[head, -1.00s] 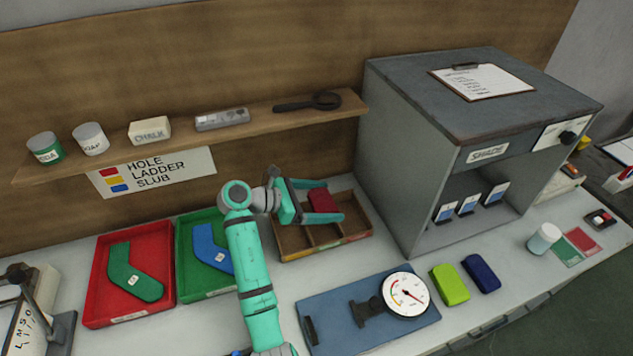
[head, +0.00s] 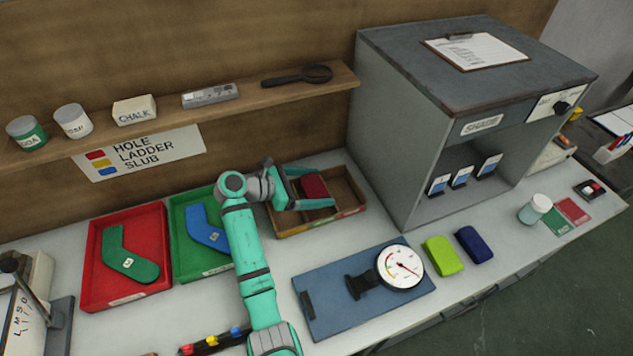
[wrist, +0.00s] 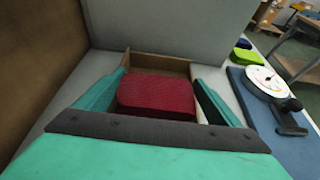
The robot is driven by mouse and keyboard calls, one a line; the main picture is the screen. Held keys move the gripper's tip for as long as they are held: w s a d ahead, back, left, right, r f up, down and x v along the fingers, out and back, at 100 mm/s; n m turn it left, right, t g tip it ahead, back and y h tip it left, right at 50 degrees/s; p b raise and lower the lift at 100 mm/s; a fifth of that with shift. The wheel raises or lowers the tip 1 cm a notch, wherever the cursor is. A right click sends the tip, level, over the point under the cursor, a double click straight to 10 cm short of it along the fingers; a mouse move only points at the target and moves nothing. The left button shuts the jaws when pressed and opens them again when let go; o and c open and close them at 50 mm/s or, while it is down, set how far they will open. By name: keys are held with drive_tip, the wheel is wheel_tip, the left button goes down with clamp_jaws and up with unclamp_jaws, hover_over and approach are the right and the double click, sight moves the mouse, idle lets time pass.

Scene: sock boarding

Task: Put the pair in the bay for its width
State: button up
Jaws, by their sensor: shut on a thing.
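My gripper (head: 318,190) is shut on a dark red folded pair (head: 314,185) and holds it over the wooden divided tray (head: 320,224). In the wrist view the pair (wrist: 155,95) sits between my two teal fingers, with the tray's far wooden wall (wrist: 158,65) beyond it. The tray has several bays, with coloured marks along its front edge. The pair and my gripper hide part of the bays, and I cannot tell which bay is directly under the pair.
The grey shade cabinet (head: 400,130) stands close to the tray's right. The red tray (head: 150,216) and green tray (head: 187,250) lie to the left. A dial gauge (head: 400,265) on a blue board, a lime pair (head: 442,256) and a navy pair (head: 474,245) are in front.

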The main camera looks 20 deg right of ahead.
drive_tip(key=shift+f, duration=0.3)
drive_tip(key=o, duration=1)
drive_tip(key=shift+v, duration=3.75)
